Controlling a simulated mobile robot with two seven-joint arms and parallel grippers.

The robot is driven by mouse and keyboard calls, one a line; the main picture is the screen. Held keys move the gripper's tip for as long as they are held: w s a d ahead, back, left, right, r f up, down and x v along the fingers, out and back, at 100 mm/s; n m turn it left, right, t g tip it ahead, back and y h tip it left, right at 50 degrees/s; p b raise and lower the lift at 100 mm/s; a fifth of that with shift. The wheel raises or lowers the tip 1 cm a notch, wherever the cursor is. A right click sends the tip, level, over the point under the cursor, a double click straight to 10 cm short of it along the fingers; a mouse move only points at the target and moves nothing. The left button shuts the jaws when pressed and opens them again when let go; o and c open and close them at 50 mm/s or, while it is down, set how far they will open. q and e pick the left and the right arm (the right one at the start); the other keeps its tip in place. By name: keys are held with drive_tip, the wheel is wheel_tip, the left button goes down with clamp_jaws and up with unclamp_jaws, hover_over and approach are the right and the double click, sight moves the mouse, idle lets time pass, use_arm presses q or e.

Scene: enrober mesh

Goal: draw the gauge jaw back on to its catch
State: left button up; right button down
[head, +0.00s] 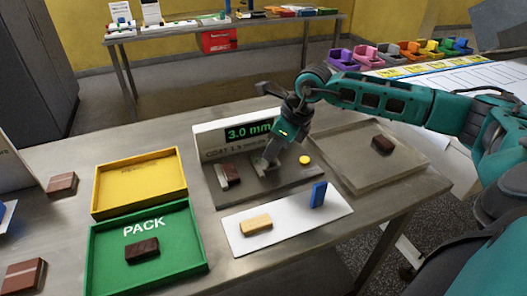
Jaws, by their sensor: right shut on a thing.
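The gauge (235,136) stands mid-table, with a green display reading 3.0 mm on its upright panel and a grey base plate (285,187). A brown bar with a pale edge (228,176) sits at the left of the base. A yellow round button (304,160) is at its right. My right gripper (268,160) reaches down over the base, right of the bar, and is shut on the small grey gauge jaw (262,168). The gripper partly hides the jaw, and I cannot make out the catch. My left gripper is not in view.
A white mat (283,228) in front holds a tan bar (257,225) and an upright blue block (318,194). A shallow grey tray (345,178) with a dark bar is right. A yellow tray (138,182) and green PACK tray (105,270) are left.

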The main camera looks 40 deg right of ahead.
drive_tip(key=shift+d, duration=0.25)
drive_tip(key=c, duration=1.1)
unclamp_jaws()
drive_tip(key=shift+o, duration=0.8)
drive_tip(key=v, duration=1.3)
